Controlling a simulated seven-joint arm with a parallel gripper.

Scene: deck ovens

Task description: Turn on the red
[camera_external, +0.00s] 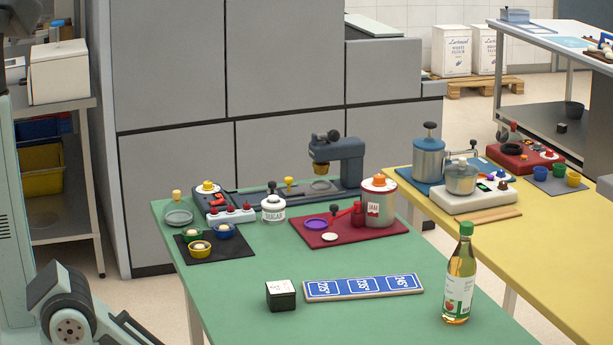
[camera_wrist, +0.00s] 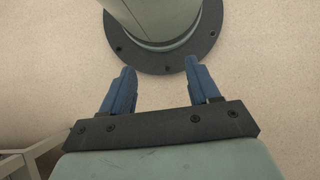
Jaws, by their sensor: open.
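Several red things stand on the green table (camera_external: 330,262); I cannot tell which one is meant. A red board (camera_external: 352,233) carries a jar (camera_external: 377,207) and a red lever. On the yellow table, a red device (camera_external: 512,157) stands at the back. My gripper (camera_wrist: 158,70) is open and empty in the wrist view, over the floor beside a round base. In the external view my arm is at lower left, away from these things.
A white sugar jar (camera_external: 273,209) and a dark mat (camera_external: 213,253) with small bowls are behind. Pots (camera_external: 429,158) stand on the yellow table (camera_external: 545,240).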

